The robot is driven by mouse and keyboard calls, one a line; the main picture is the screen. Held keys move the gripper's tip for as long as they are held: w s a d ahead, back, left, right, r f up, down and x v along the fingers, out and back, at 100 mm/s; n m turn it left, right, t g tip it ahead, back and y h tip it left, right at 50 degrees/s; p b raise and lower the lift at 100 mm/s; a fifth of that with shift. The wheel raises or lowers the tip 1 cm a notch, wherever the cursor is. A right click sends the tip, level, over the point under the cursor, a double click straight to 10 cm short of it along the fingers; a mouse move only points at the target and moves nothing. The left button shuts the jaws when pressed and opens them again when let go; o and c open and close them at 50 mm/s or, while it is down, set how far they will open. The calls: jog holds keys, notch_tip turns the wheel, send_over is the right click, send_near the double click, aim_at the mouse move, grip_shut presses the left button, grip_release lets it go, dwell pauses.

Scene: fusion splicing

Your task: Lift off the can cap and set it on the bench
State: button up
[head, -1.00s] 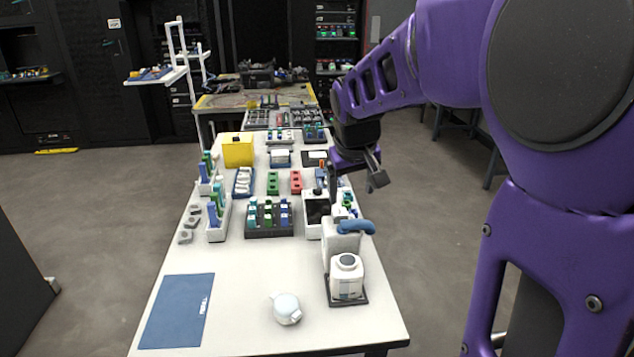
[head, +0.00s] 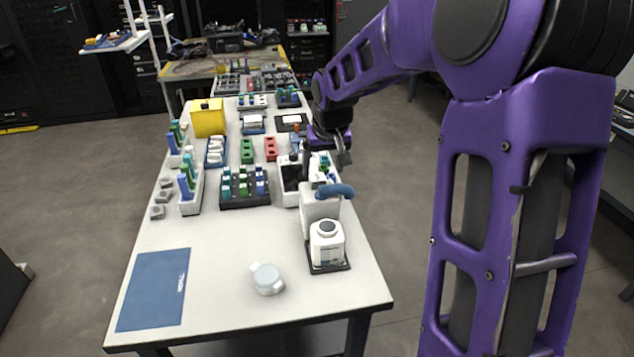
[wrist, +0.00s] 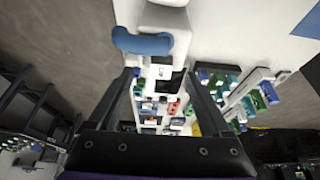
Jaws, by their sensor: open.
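A squat white can (head: 328,250) with a dark grey round top (head: 327,227) stands upright on a black tray near the bench's front right; I take this top as the cap, though I cannot be sure. A pale round lidded piece with side tabs (head: 266,279) rests on the bench to its left. My gripper (head: 326,156) is open and empty, beyond the can and above the bench's right side. In the wrist view, its two fingers (wrist: 160,75) spread with nothing between them. The cap cannot be made out in the wrist view.
A white stand with a blue curved handle (head: 340,191) rises just behind the can, also in the wrist view (wrist: 143,42). A white device (head: 291,181), racks and a yellow box (head: 208,118) fill the back. A blue mat (head: 153,290) lies left; the front bench (head: 215,265) is mostly clear.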

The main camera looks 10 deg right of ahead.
aim_at(318, 179)
jog(key=shift+w+a+r+b+x, duration=0.1)
jog(key=shift+w+b+x, duration=0.1)
jog(key=shift+x, duration=0.95)
jog(key=shift+w+a+r+b+x, duration=0.1)
jog(key=shift+w+x, duration=0.15)
jog(key=shift+x, duration=0.9)
jog(key=shift+w+r+b+x, duration=0.1)
jog(key=shift+w+x, duration=0.1)
jog(key=shift+x, duration=0.95)
grip_shut()
notch_tip(318, 179, up, 10)
jog(key=p, duration=0.1)
jog(key=shift+p, duration=0.3)
